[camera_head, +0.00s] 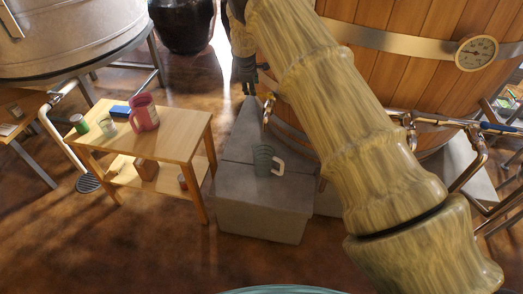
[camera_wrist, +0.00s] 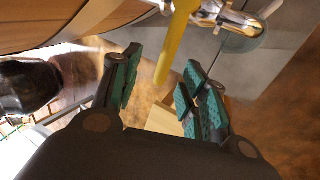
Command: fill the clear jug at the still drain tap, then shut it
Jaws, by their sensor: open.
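A greenish see-through jug (camera_head: 263,158) with a pale handle stands upright on a grey stone block, below a small tap (camera_head: 268,106) on the wooden vat. I cannot tell whether it holds liquid. In the wrist view, the metal tap (camera_wrist: 232,18) is at the top, and its long yellow lever (camera_wrist: 176,45) reaches down to between my fingertips. My gripper (camera_head: 249,88) is beside the tap at the vat's left side. In the wrist view my gripper (camera_wrist: 163,62) is open, with teal pads apart on both sides of the lever, neither clearly touching it.
A wooden side table (camera_head: 165,132) at left holds a pink jug (camera_head: 144,113), small cups and a blue block (camera_head: 120,111). The grey block (camera_head: 262,215) stands beside it. The vat (camera_head: 390,85) has a dial and pipes at right. Open floor lies in front.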

